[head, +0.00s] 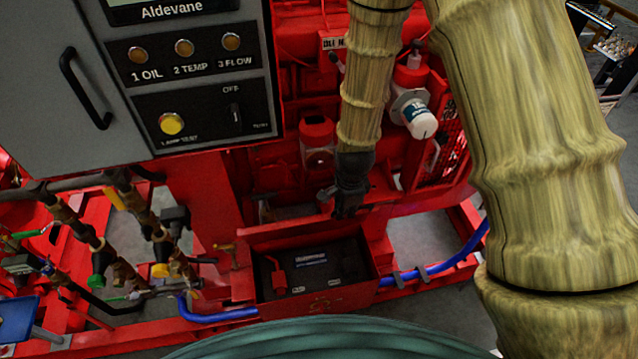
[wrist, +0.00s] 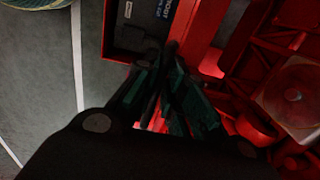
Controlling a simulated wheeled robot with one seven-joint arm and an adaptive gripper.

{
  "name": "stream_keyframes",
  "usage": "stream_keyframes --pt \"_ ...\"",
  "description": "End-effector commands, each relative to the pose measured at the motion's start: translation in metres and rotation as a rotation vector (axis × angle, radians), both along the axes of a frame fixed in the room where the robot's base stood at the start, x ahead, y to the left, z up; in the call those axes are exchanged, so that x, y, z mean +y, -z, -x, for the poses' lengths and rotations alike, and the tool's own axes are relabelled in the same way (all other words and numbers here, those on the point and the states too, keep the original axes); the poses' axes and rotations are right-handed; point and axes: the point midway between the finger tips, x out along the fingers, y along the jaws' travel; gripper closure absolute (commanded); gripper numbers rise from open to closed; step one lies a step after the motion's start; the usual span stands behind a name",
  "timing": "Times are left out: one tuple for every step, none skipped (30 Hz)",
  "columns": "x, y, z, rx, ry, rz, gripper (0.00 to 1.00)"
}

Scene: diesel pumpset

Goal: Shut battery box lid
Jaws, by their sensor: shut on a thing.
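The red battery box (head: 262,285) stands low on the skid with its top open. A black battery (head: 335,262) with a red terminal cover shows inside it, and part of the battery shows in the wrist view (wrist: 150,14). The red lid (head: 290,234) stands raised along the back side of the box. My gripper (head: 343,208) is at the right part of the lid's upper edge, pointing down. In the wrist view my gripper (wrist: 168,62) has its fingers close together on what looks like the lid's edge. The exact contact is dark and partly hidden by the fingers.
A grey control cabinet (head: 190,80) stands at the upper left. Brass valves and pipes (head: 100,245) are left of the box. A blue hose (head: 440,268) runs past both sides. A white-capped filter (head: 418,115) and red frame parts are behind my arm.

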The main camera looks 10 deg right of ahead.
Motion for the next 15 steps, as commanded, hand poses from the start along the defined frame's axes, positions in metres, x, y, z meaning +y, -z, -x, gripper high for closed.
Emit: stream_keyframes --pt "0.0022 -0.0002 0.0006 0.001 -0.003 -0.003 1.0" --pt "0.0022 -0.0002 0.0006 0.001 -0.003 -0.003 1.0" --pt "0.0022 -0.0003 0.0005 0.001 -0.003 -0.003 1.0" --pt "0.0023 -0.0004 0.0005 0.001 -0.003 -0.003 1.0" --pt "0.0023 -0.0004 0.0005 0.001 -0.003 -0.003 1.0" --pt "0.0024 -0.0002 0.0007 0.001 -0.003 -0.003 1.0" --pt "0.0024 -0.0002 0.0009 0.001 -0.003 -0.003 1.0" --pt "0.0024 -0.0001 0.0013 0.001 -0.003 -0.003 1.0" --pt "0.0024 0.0002 0.002 0.002 -0.003 -0.003 1.0" --pt "0.0024 0.0003 0.0026 0.002 -0.003 -0.003 1.0" --pt "0.0024 0.0006 0.0033 0.002 -0.003 -0.003 1.0" --pt "0.0025 0.001 0.0044 0.002 -0.003 -0.003 1.0" --pt "0.0024 0.0013 0.0052 0.002 -0.003 -0.003 1.0" --pt "0.0025 0.0016 0.0061 0.002 -0.004 -0.004 1.0" --pt "0.0025 0.002 0.0071 0.002 -0.004 -0.004 1.0"
